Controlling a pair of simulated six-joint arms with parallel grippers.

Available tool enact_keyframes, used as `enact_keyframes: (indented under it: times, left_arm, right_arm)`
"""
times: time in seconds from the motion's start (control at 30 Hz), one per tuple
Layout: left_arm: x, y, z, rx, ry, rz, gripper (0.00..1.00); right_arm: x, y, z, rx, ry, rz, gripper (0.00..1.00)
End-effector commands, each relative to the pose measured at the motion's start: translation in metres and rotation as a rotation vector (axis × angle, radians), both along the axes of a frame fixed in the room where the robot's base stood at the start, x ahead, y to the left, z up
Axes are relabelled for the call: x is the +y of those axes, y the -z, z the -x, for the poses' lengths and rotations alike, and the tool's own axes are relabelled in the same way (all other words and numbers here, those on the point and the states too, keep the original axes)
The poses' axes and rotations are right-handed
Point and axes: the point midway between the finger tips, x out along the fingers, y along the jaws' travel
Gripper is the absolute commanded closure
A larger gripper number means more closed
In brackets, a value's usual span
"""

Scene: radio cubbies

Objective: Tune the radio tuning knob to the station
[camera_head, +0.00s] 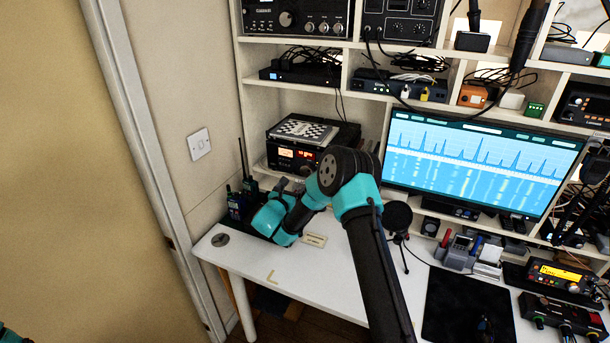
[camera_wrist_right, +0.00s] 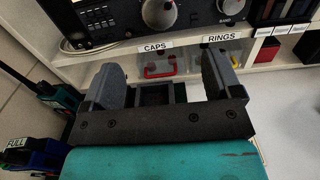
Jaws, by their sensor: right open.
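The radio (camera_head: 286,154) with a lit orange display sits in the lower left cubby, with a checkered board on top. Its large round knob (camera_wrist_right: 158,12) shows at the top edge of the right wrist view, partly cut off, and a second silver knob (camera_wrist_right: 229,5) is to its right. In the head view my right arm covers part of the radio front. My right gripper (camera_wrist_right: 161,62) is open and empty, with its fingers pointing toward the shelf below the radio, apart from the knob.
Shelf labels CAPS (camera_wrist_right: 157,46) and RINGS (camera_wrist_right: 221,38) sit under the radio, with a red-handled case (camera_wrist_right: 160,70) below. Handheld radios (camera_head: 236,203) stand left of the gripper. A microphone (camera_head: 397,215) stands right of my arm. The white desk front (camera_head: 300,275) is mostly clear.

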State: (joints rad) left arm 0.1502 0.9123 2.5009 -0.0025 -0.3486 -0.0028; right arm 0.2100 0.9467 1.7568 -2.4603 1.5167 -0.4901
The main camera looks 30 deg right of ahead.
Motion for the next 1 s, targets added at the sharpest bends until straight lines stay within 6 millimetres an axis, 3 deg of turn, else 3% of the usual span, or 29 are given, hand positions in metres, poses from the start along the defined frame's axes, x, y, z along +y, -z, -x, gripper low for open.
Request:
enact_keyframes:
  times: [0.6, 1.0]
  left_arm:
    - [0.0, 0.0, 0.0, 0.0, 0.0, 0.0, 0.38]
    - [0.0, 0.0, 0.0, 0.0, 0.0, 0.0, 0.38]
  right_arm:
    - [-0.084, 0.0, -0.059, -0.001, 0.001, -0.001, 0.16]
    - [-0.099, 0.0, -0.07, 0.001, 0.0, 0.001, 0.16]
